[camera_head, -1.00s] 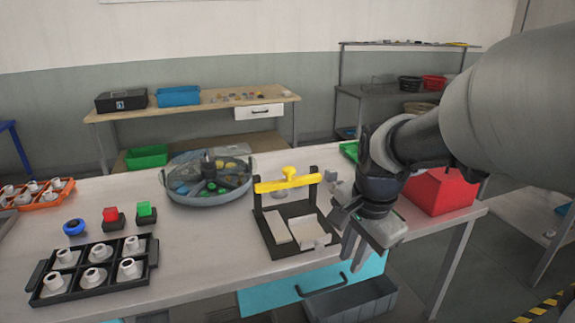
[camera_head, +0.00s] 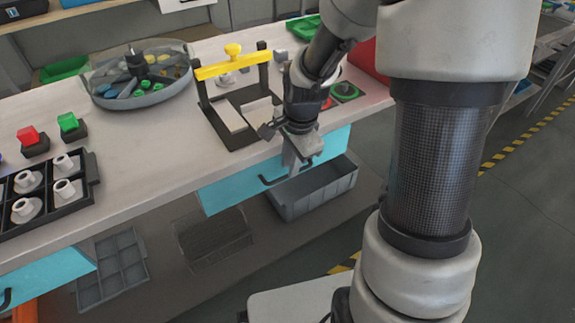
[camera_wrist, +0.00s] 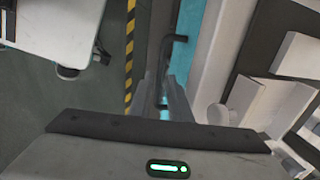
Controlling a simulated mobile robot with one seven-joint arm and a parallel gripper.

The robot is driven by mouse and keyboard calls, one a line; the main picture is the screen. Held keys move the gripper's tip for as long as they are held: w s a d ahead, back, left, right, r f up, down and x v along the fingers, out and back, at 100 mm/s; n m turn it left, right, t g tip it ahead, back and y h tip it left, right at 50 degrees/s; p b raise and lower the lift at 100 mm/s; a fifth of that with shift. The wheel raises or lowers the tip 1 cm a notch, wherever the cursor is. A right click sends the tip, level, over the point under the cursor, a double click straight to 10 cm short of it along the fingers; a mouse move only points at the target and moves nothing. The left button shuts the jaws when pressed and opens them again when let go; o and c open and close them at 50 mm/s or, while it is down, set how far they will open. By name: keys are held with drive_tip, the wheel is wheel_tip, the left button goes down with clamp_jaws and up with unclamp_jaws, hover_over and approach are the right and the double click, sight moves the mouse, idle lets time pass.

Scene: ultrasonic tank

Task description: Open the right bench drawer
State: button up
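The right bench drawer (camera_head: 227,191) has a cyan front under the bench's front edge and looks shut. Its dark bar handle (camera_head: 265,182) is partly covered by my gripper in the head view. My gripper (camera_head: 293,167) points down just in front of the drawer front, close to the handle. Contact with the handle cannot be told.
A yellow-handled black fixture (camera_head: 232,72) stands on the bench (camera_head: 150,165) above the drawer. A grey bin (camera_head: 315,188) sits below, close to my gripper. Another cyan drawer (camera_head: 50,283) is at lower left. The floor in front is clear, with yellow-black tape (camera_wrist: 129,45).

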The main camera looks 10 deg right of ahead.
drive_tip(key=shift+w+f, duration=0.25)
drive_tip(key=shift+f, duration=1)
clamp_jaws()
